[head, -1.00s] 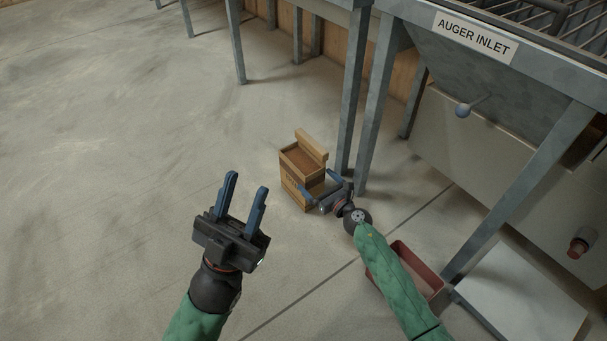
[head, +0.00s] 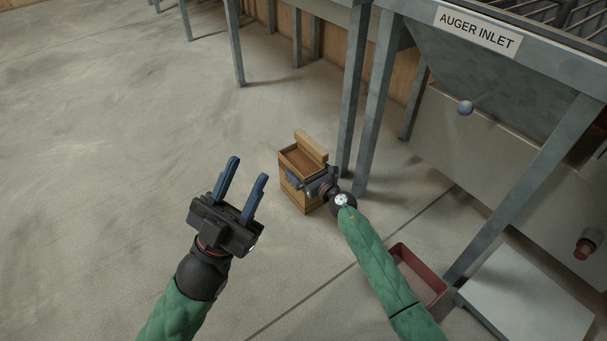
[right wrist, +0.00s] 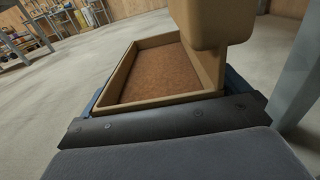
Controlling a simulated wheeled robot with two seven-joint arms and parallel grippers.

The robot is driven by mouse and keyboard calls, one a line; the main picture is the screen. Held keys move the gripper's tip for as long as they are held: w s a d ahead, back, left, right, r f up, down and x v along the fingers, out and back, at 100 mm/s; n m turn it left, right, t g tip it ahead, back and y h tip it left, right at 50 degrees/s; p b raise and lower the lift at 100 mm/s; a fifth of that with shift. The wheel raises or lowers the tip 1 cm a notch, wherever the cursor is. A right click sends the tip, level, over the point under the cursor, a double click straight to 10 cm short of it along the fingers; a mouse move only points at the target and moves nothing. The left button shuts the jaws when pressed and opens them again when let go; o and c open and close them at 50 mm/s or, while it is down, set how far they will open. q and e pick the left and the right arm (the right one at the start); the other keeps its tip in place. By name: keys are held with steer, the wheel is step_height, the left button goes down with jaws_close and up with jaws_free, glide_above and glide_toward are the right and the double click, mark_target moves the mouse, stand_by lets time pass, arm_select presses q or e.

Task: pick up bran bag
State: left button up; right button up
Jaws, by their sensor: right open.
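The bran bag (head: 301,163) stands upright on the floor in the head view. It is box-shaped and tan, with an open top, brown filling and a raised block along its far edge. It also fills the middle of the right wrist view (right wrist: 159,75). My right gripper (head: 308,181) is open at the bag's near right side. In the right wrist view its blue fingers show on both sides of the bag; their tips are hidden, and I cannot tell whether they touch it. My left gripper (head: 242,191) is open and empty, left of the bag.
Grey metal legs (head: 371,110) of the auger inlet frame stand close behind and right of the bag. A red tray (head: 428,274) lies at the lower right, beside my right arm. A pale platform (head: 525,305) is further right. The floor at left is clear.

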steer(key=c, duration=1.3)
steer(key=shift+c, duration=1)
steer(key=shift+r, duration=0.1)
